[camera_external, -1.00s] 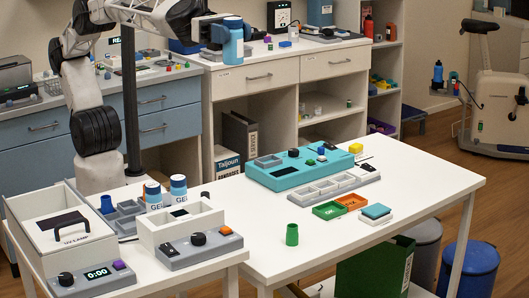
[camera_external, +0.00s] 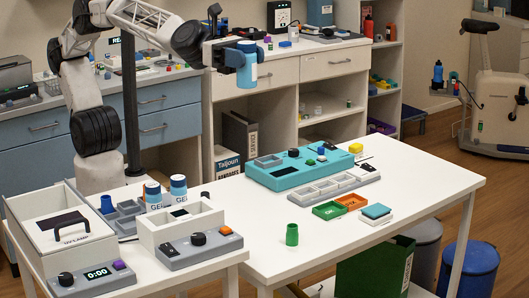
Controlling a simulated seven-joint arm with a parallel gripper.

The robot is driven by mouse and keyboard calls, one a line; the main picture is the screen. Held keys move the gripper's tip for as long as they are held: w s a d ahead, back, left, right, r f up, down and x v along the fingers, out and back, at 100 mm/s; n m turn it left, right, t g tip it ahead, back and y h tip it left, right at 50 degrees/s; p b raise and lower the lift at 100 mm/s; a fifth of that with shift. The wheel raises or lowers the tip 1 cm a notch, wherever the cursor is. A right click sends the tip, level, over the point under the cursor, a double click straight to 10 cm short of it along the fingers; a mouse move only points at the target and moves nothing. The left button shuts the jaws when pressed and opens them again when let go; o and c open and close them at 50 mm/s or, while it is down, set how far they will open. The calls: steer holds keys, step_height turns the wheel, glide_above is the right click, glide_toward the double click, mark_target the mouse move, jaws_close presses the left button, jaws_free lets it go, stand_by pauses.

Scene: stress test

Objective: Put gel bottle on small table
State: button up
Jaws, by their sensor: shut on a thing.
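My gripper (camera_external: 240,62) is shut on a blue bottle with a dark blue cap (camera_external: 247,46). The bottle is held upright in the air, in front of the back counter's drawers and apart from any surface; its label is not readable, and the fingers cover part of it.
The smaller table also holds a UV lamp box (camera_external: 62,225), a timer (camera_external: 95,277) and a knob panel (camera_external: 199,247). The larger white table (camera_external: 350,243) carries a teal device (camera_external: 300,168), trays and a green cup (camera_external: 292,235). Its front and right parts are mostly clear.

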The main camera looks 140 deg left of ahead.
steer(key=s+a+f+n+g+y, duration=0.1)
steer(key=s+a+f+n+y, duration=0.15)
steer(key=s+a+f, duration=0.4)
steer(key=s+a+f+n+g+y, duration=0.1)
steer(key=a+f+n+y, duration=0.15)
steer(key=f, duration=0.75)
steer(key=s+a+f+n+g+y, duration=0.1)
steer(key=s+a+f+y, duration=0.35)
steer(key=f, duration=0.35)
steer(key=s+a+f+n+g+y, duration=0.2)
steer(key=s+f, duration=0.6)
steer(key=s, duration=0.6)
steer(key=s+a+f+n+g+y, duration=0.2)
steer(key=s+f, duration=0.6)
steer(key=s, duration=0.5)
steer(key=a+n+g, duration=0.1)
steer(key=a+g, duration=0.1)
steer(key=a, duration=0.1)
steer(key=shift+s+f+g, duration=0.3)
steer(key=shift+s+f, duration=0.05)
steer(key=shift+a, duration=0.1)
steer(key=w+a, duration=0.3)
steer(key=w, duration=0.4)
steer(key=w+a+f, duration=0.1)
steer(key=w+a, duration=0.3)
steer(key=w, duration=0.3)
steer(key=shift+w+a+f, duration=0.15)
steer(key=shift+w+f, duration=0.05)
steer(key=shift+f, duration=0.05)
steer(key=shift+f, duration=1.8)
